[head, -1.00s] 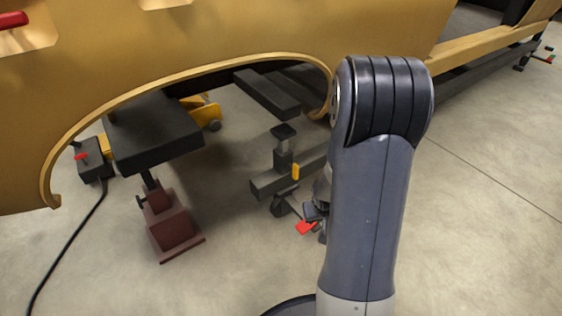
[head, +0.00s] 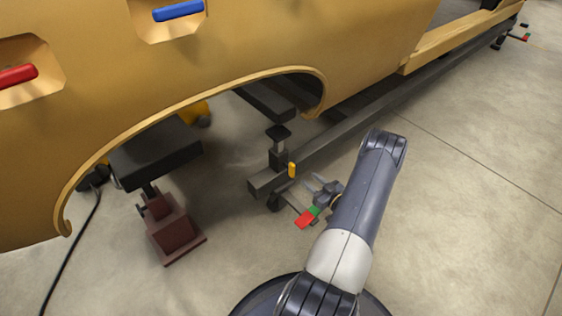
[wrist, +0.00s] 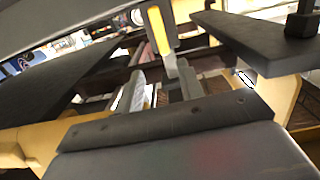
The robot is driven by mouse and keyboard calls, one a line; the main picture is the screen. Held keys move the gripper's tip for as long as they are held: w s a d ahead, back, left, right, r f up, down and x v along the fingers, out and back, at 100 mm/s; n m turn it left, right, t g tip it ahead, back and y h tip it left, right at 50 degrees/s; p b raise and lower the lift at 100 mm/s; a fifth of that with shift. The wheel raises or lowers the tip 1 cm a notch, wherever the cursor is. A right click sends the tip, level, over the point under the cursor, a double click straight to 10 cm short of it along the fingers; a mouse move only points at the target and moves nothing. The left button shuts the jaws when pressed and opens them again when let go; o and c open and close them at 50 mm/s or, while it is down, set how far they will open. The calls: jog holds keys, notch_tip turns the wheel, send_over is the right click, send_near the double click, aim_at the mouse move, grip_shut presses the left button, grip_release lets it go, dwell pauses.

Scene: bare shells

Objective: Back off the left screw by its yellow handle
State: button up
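The yellow handle (head: 292,170) hangs upright beside the post of the dark steel stand, under the edge of the gold shell. In the wrist view the yellow handle (wrist: 158,30) is near the top middle, with a grey metal piece below it. My gripper (head: 313,182) is just right of the handle and slightly lower in the head view. Its two grey fingers look spread, with nothing between them. The handle looks apart from the fingers. The screw's thread cannot be made out.
A dark beam (head: 340,145) runs from the stand to the upper right. A maroon stand (head: 172,230) with a black block (head: 155,152) is at left. The floor at right is clear.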

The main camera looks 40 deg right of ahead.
aim_at(294, 167)
jog(key=w, duration=0.3)
jog(key=w+a+b, duration=0.1)
jog(key=w, duration=0.3)
jog(key=w+b, duration=0.1)
jog(key=w, duration=0.2)
jog(key=shift+w+a, duration=0.2)
grip_shut()
